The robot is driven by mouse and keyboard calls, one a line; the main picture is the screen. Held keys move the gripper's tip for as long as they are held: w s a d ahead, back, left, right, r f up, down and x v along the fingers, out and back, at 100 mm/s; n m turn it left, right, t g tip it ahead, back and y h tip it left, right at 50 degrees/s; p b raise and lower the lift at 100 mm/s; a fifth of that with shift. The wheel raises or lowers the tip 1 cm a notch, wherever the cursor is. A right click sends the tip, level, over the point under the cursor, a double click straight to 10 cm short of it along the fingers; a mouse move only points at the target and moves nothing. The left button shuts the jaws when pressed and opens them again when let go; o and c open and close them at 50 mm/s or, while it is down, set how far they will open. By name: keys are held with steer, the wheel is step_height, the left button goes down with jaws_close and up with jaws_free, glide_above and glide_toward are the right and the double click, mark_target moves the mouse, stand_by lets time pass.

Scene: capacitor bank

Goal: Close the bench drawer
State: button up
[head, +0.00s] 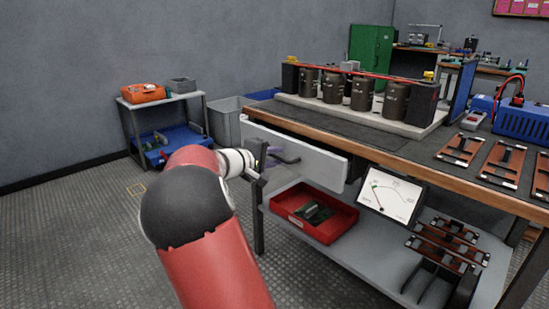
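The bench drawer has a pale grey front (318,163) under the left part of the wooden bench top. A dark bar handle (287,158) sticks out from this front. The front's right end stands out from the bench frame, but how far the drawer is open is hard to tell. My gripper (262,161) is at the left part of the drawer front, close to the handle's left end. Its fingers are small and dark against the front, so I cannot tell whether they are open or shut, or touch anything.
Below the drawer, a red tray (324,232) with a circuit board sits on the grey lower shelf (352,258), beside a white meter (390,199). Capacitors (361,94) stand on the bench top. Left are a grey bin (226,122) and a small side table (161,100). The left floor is mostly clear.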

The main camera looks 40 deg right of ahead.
mark_target(286, 166)
steer(key=shift+d, duration=0.1)
jaws_close()
steer(key=x, duration=0.2)
steer(key=r+x, duration=0.1)
steer(key=x, duration=0.1)
steer(key=shift+d+f+b, duration=0.15)
steer(key=shift+d+b, duration=0.05)
steer(key=shift+b, duration=0.2)
jaws_free()
steer(key=shift+d, duration=0.1)
steer(key=v, duration=0.8)
